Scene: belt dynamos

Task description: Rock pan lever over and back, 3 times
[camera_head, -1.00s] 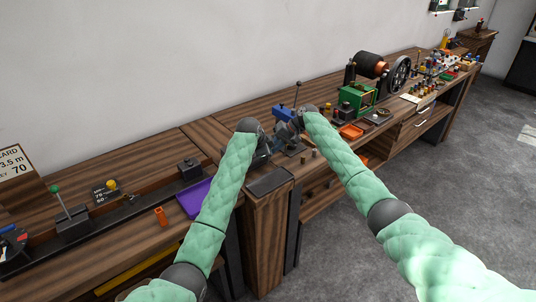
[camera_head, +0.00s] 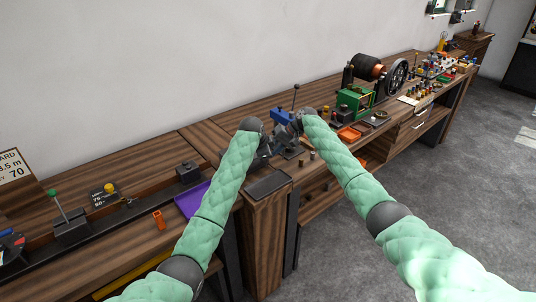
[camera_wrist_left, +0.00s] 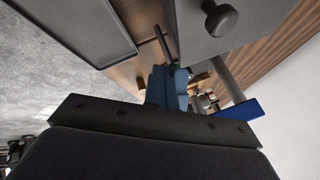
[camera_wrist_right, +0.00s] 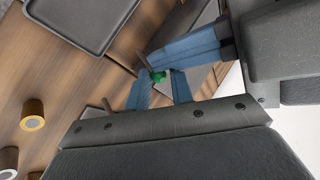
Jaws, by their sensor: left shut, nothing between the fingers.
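A green knob (camera_wrist_right: 158,77) on a thin rod, which looks like the lever's, stands at the fingertips of both grippers. It also shows in the left wrist view (camera_wrist_left: 174,66). My left gripper (camera_wrist_left: 168,72) is shut and empty, with its blue fingertips close beside the knob; whether they touch is unclear. It comes into the right wrist view from the upper right. My right gripper (camera_wrist_right: 161,78) has its fingers apart, with the knob between or just beyond their tips. In the head view, my left gripper (camera_head: 271,149) and right gripper (camera_head: 297,122) largely hide the lever.
A blue block (camera_head: 281,116) and an upright rod (camera_head: 295,96) stand behind the grippers. A flat dark tray (camera_head: 268,183) lies in front. A purple tray (camera_head: 190,201) and another green-knobbed lever (camera_head: 60,207) are left. A green dynamo (camera_head: 354,100) stands right.

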